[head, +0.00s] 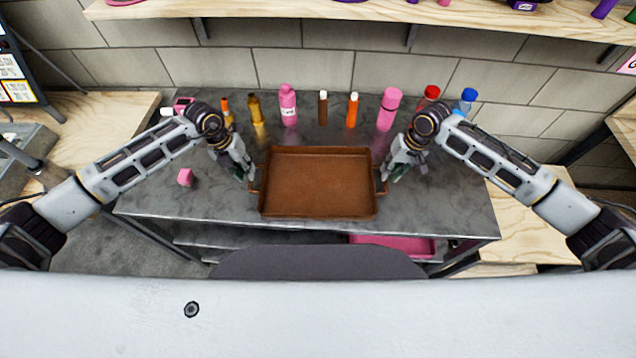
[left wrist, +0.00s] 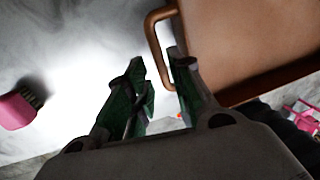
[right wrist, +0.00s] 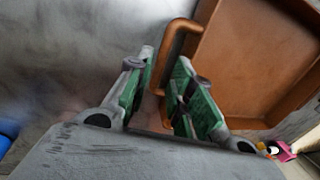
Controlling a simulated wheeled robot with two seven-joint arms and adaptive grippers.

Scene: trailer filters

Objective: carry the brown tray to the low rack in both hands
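The brown tray (head: 318,185) lies flat and empty on the dark grey worktop, with a loop handle at each short end. My left gripper (head: 246,174) is at its left handle. In the left wrist view its fingers are apart, with the tray handle (left wrist: 153,40) partly between and beyond the tips. My right gripper (head: 393,172) is at the right handle. In the right wrist view its fingers are apart, with the handle (right wrist: 165,62) between them. Neither gripper visibly pinches a handle. I cannot tell for sure which structure is the low rack.
Several bottles, including a pink one (head: 389,108), stand behind the tray along the wall. A pink tray (head: 415,243) is on a shelf under the worktop. Low wooden surfaces (head: 530,215) stand right; a wooden shelf (head: 330,9) overhangs the back.

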